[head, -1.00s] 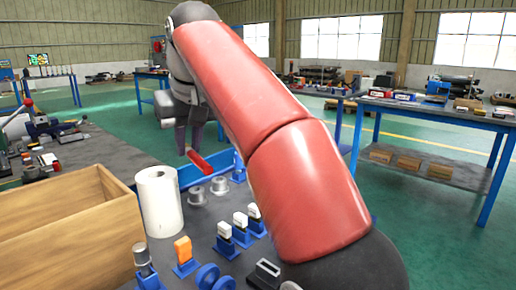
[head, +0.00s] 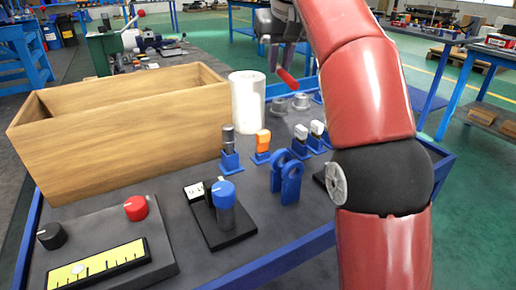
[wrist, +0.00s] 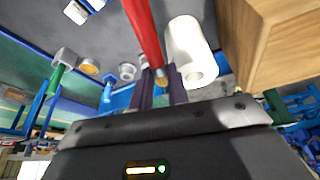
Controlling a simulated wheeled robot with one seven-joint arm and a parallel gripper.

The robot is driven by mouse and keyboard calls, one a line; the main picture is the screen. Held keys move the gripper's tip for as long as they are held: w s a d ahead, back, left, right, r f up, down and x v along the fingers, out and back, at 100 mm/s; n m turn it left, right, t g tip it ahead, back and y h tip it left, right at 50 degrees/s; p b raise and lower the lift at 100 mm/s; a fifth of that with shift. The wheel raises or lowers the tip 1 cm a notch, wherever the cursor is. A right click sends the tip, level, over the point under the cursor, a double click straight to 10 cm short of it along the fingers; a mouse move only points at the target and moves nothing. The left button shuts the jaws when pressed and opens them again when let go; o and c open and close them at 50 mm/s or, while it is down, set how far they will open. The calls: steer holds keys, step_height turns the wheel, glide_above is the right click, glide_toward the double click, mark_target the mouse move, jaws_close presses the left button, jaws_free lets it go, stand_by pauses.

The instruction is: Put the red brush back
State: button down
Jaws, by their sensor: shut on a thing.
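The red brush (head: 287,78) is a thin red rod, held tilted above the far end of the workbench. My gripper (head: 277,52) is shut on it, with the arm partly in front. In the wrist view the red brush (wrist: 143,30) runs up and out of the frame from between the two dark fingers of my gripper (wrist: 160,88). Its far end is not seen there. A blue stand with two rings (head: 287,178) stands empty on the bench. I cannot tell which place is the brush's own.
A white roll (head: 247,103) stands beside a large wooden box (head: 130,140). Grey spools (head: 279,106) and blue stands with orange (head: 263,140) and white blocks (head: 300,133) are nearby. A blue-topped cylinder (head: 223,193) and knob panel (head: 110,245) are in front.

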mark_target(275, 138)
step_height(275, 138, down, 16)
steer(key=b, duration=0.8)
steer(key=shift+f, duration=0.2)
steer(key=shift+f, duration=0.1)
steer(key=c, duration=1.4)
jaws_free()
steer(key=shift+o, duration=0.2)
